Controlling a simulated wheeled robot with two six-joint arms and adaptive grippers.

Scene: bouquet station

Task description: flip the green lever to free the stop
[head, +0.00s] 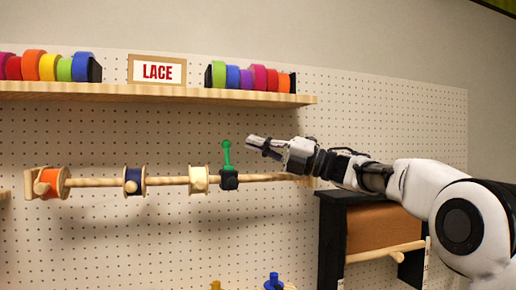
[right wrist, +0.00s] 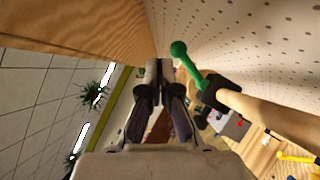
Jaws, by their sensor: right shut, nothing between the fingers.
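The green lever (head: 227,152) stands upright on a black stop (head: 229,178) that sits around a wooden rod (head: 167,181). The stop is to the right of the cream spool (head: 199,180). My right gripper (head: 250,140) is shut and empty, a little right of the lever's top in the head view. In the right wrist view the fingertips (right wrist: 160,66) are just left of the lever's green knob (right wrist: 179,48), with a small gap in the picture. The black stop (right wrist: 213,88) also shows there, on the rod. My left gripper is not in view.
An orange spool (head: 50,183) and a dark blue spool (head: 134,181) are also on the rod. A black holder with a brown roll (head: 384,226) is at lower right. The pegboard is close behind the rod.

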